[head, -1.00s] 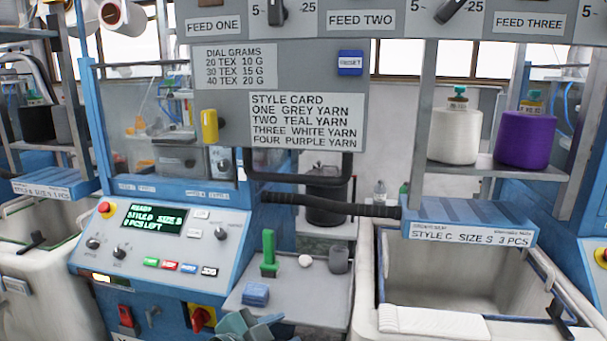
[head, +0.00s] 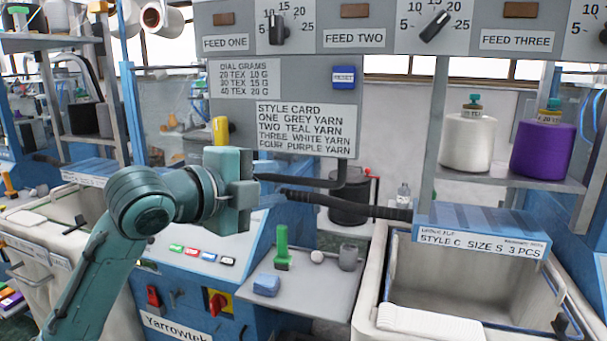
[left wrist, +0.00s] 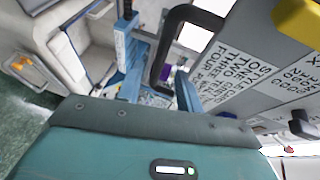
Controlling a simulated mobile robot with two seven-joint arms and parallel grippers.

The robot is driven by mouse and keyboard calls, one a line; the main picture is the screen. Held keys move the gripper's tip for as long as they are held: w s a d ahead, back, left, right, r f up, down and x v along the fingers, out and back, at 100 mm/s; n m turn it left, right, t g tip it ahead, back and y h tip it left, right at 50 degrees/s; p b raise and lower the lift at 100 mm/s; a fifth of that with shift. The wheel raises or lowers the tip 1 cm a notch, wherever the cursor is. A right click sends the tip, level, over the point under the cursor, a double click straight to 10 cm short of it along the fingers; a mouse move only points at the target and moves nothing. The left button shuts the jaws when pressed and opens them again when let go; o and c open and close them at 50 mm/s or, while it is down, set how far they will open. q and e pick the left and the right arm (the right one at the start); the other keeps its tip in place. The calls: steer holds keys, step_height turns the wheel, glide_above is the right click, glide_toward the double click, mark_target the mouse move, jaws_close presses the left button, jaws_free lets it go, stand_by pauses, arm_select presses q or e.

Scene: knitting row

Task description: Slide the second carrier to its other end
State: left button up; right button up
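No part is plainly marked as the second carrier, and I cannot tell which one it is. A yellow block (head: 220,130) sits at the left edge of the grey panel in the head view; a yellow part also shows at the top right of the left wrist view (left wrist: 298,18). My left gripper (head: 250,190) is raised before the knitting machine, lower than the yellow block and beside the black bar (head: 305,181). I see no object in it; its fingers are too hidden to tell open from shut. My right gripper is not in view.
The grey panel carries a style card (head: 308,130) and a blue reset button (head: 344,77). Below is a shelf (head: 318,292) with a green upright part (head: 282,247). A bin (head: 385,300) stands right, under white (head: 468,145) and purple (head: 542,150) yarn cones.

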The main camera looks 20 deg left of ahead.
mark_target(293, 181)
arm_select(q)
steer(key=p+x, duration=0.1)
steer(key=x, duration=0.6)
steer(key=shift+w+d+f, duration=0.1)
steer(key=shift+w+d, duration=0.1)
steer(key=shift+w, duration=0.1)
steer(key=shift+c, duration=0.3)
jaws_close()
